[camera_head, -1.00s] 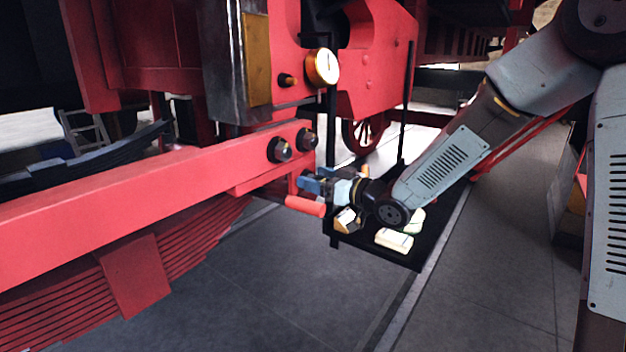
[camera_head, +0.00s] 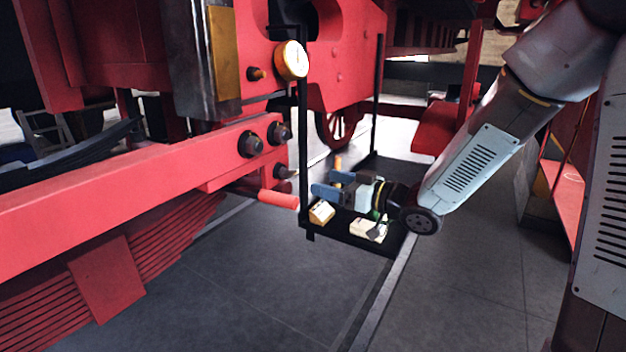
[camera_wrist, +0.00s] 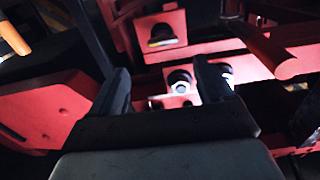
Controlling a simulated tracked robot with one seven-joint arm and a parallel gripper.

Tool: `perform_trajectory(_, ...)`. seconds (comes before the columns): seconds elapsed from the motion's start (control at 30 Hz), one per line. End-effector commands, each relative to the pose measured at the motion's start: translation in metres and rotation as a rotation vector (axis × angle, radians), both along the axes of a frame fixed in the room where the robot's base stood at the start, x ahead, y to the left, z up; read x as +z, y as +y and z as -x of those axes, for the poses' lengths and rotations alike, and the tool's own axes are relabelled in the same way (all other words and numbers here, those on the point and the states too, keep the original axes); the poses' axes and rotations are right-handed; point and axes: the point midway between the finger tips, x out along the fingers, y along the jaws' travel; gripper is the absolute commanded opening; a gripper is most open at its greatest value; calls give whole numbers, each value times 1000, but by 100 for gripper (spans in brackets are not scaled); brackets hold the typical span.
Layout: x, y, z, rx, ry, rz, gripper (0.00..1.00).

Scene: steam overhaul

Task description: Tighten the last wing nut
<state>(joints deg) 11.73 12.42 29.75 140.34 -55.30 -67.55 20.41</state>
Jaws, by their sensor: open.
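Dark round nuts sit on the red beam: a left one (camera_head: 250,145), an upper right one (camera_head: 279,134) and a lower one (camera_head: 284,172) near its end. Their wings cannot be made out. In the wrist view two round fasteners, a left one (camera_wrist: 180,80) and a right one (camera_wrist: 225,75), show beyond the fingers. My gripper (camera_head: 324,186) has blue fingers, apart and empty, pointing left toward the beam end. It is to the right of the lower nut, with a clear gap. The wrist view shows both dark fingers of my gripper (camera_wrist: 163,82) spread.
A red-orange cylindrical handle (camera_head: 278,199) sticks out just left of my fingers. A black tray (camera_head: 375,242) on upright posts stands below, holding a yellow block (camera_head: 322,212) and a cream block (camera_head: 369,229). A round gauge (camera_head: 291,59) is above. The front floor is clear.

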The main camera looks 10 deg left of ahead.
Motion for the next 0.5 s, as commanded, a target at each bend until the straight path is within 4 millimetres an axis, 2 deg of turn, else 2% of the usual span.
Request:
perform_trajectory(0.2,0,-19,7,-1,-2,1,80)
perform_trajectory(0.5,0,-21,8,0,-1,0,80)
